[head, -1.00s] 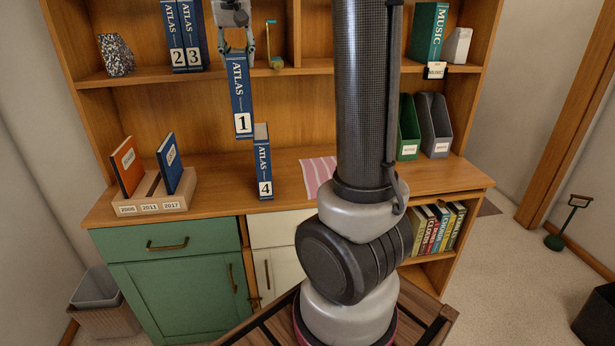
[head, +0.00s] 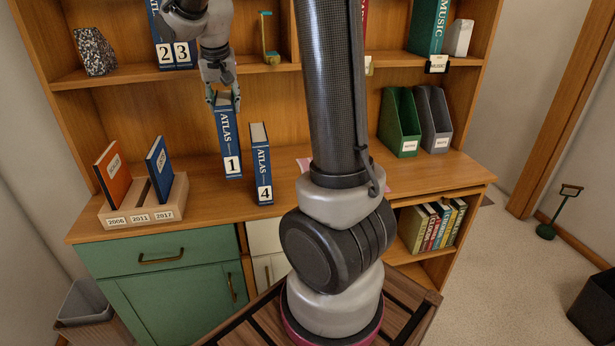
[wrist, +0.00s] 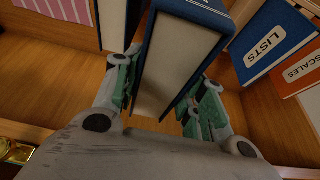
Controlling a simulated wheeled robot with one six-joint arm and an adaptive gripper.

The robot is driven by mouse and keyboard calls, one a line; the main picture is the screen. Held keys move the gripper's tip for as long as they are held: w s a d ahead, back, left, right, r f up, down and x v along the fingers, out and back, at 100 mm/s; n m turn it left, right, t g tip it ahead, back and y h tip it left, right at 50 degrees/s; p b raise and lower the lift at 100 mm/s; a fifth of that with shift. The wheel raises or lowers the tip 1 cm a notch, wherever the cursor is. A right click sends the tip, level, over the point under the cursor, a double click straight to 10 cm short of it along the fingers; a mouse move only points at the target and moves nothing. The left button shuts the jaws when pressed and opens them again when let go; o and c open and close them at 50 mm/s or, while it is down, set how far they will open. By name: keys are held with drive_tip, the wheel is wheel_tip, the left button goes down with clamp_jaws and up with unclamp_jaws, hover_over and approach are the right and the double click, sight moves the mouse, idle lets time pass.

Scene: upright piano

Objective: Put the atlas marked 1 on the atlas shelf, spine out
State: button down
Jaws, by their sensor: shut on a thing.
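The blue atlas marked 1 (head: 231,145) hangs upright from my gripper (head: 223,99), its spine with the label facing the head camera. In the wrist view my gripper's fingers (wrist: 160,95) are on either side of the atlas, and its pale page block (wrist: 178,55) shows. I cannot tell whether its bottom touches the desk. Atlases 2 (head: 165,54) and 3 (head: 184,53) stand side by side on the upper shelf (head: 115,78), spines out, partly behind my arm. The atlas marked 4 (head: 262,165) stands on the desk just right of atlas 1.
A wooden holder (head: 145,213) with an orange book and a blue book stands left on the desk. A speckled holder (head: 95,52) and a small green-and-yellow object (head: 267,38) stand on the upper shelf. Green (head: 400,125) and grey (head: 430,122) files stand to the right.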

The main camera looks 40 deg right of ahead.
sight(230, 137)
wheel_tip(230, 137, down, 10)
drive_tip(key=shift+f, duration=0.1)
idle(0.4)
drive_tip(key=shift+f, duration=0.1)
drive_tip(key=c, duration=0.9)
unclamp_jaws()
drive_tip(key=shift+o, duration=0.2)
